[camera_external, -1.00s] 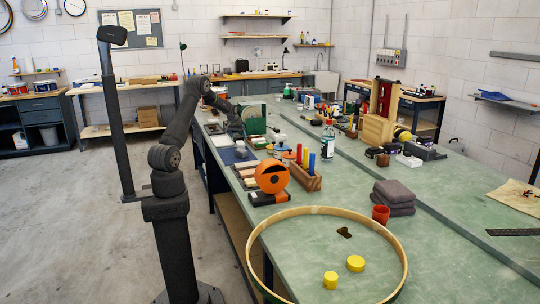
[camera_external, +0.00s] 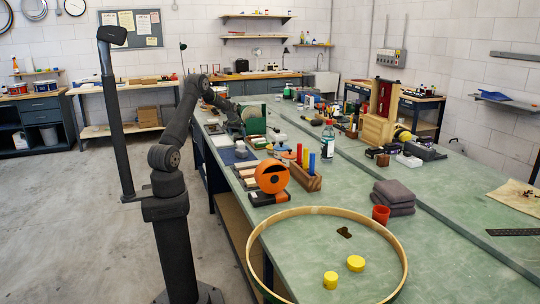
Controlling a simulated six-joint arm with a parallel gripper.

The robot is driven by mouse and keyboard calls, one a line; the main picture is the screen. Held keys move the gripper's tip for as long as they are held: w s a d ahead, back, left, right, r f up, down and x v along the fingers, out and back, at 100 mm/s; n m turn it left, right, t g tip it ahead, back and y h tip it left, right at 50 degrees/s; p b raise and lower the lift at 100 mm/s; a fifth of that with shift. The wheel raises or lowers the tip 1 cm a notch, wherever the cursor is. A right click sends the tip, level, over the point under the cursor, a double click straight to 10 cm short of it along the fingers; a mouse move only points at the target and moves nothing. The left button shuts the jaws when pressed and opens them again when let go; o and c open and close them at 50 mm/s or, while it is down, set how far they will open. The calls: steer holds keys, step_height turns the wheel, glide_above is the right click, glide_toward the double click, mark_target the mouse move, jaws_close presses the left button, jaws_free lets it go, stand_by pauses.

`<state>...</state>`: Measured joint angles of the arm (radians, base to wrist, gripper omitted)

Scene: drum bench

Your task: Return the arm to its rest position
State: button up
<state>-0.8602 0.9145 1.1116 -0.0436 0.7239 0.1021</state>
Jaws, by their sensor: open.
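My gripper (camera_external: 236,132) hangs at the end of my raised, bent arm over the far left part of the green bench (camera_external: 330,195). It is small and dark in this view, and its fingers are hard to make out. It is open, and I see nothing held in it. It is just left of a green block-like thing (camera_external: 254,120) on the bench; I cannot tell whether they touch.
An orange round dispenser (camera_external: 271,177) and a wooden block with coloured sticks (camera_external: 306,177) stand on the near left bench. A wooden hoop (camera_external: 401,262) surrounds two yellow pieces (camera_external: 355,263). Folded grey cloths (camera_external: 395,193) lie beside a red cup (camera_external: 380,215). Air above the bench is clear.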

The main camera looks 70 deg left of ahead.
mark_target(238, 136)
steer(key=x, duration=0.3)
steer(key=shift+f, duration=0.25)
step_height(238, 136, up, 5)
steer(key=shift+w+d+f, duration=0.1)
steer(key=shift+w, duration=0.05)
steer(key=w+d+r, duration=0.3)
steer(key=d+r, duration=0.4)
steer(key=d, duration=0.4)
step_height(238, 136, up, 10)
steer(key=w+d+m, duration=0.1)
steer(key=w+d, duration=0.3)
steer(key=d, duration=0.4)
steer(key=w+d+m+h, duration=0.1)
steer(key=w+d, duration=0.3)
steer(key=d, duration=0.4)
steer(key=w+d+m, duration=0.2)
steer(key=w+d, duration=0.3)
steer(key=d, duration=0.3)
steer(key=shift+d+r+t, duration=0.2)
steer(key=shift+r+t, duration=0.05)
steer(key=shift+t, duration=0.15)
steer(key=o, duration=0.3)
